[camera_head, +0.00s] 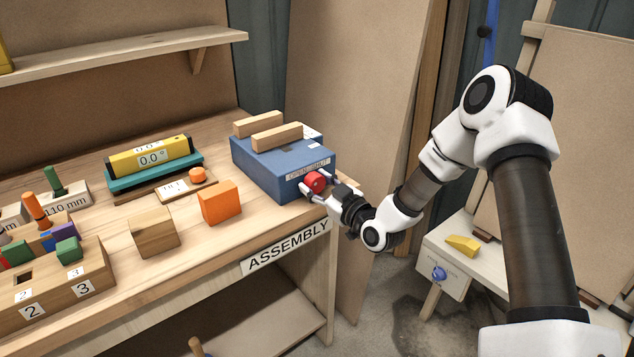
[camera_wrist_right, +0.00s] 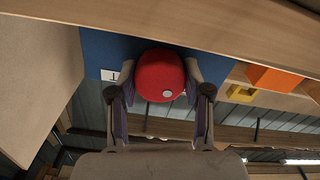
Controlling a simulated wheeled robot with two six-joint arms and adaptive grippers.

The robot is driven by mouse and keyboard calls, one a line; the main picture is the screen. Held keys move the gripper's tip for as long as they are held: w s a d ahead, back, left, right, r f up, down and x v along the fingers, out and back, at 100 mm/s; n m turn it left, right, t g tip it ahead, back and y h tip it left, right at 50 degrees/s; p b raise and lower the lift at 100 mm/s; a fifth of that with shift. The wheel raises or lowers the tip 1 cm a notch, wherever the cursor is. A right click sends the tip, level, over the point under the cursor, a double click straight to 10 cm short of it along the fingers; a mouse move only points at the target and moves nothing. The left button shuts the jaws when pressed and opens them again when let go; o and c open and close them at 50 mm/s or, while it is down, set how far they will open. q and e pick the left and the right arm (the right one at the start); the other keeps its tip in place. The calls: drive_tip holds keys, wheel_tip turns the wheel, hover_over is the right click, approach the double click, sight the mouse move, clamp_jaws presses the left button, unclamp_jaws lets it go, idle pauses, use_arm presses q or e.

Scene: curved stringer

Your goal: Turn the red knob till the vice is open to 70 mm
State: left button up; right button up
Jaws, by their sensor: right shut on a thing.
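The vice is a blue box (camera_head: 262,172) at the right end of the assembly bench, with two upright wooden jaws (camera_head: 277,137) on top and a gap between them. A label with "OPEN" and "SHUT" is on its front face. The red knob (camera_head: 315,182) sticks out of that face. My right gripper (camera_head: 312,190) is shut on the red knob. In the right wrist view the red knob (camera_wrist_right: 160,75), with a pale dot low on its right side, sits between both fingers. My left gripper is not in view.
On the bench (camera_head: 182,270) stand an orange block (camera_head: 219,202), a wooden block (camera_head: 153,232), a teal and yellow level (camera_head: 150,160) and a numbered wooden block (camera_head: 70,285) with coloured pegs. A side table (camera_head: 450,268) with a yellow piece stands at right.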

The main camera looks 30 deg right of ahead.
drive_tip(key=shift+f, duration=0.1)
idle(0.4)
drive_tip(key=o, duration=0.9)
drive_tip(key=shift+s, duration=0.1)
drive_tip(key=s, duration=0.8)
drive_tip(key=s+d, duration=0.1)
drive_tip(key=s, duration=0.2)
drive_tip(key=shift+s, duration=0.4)
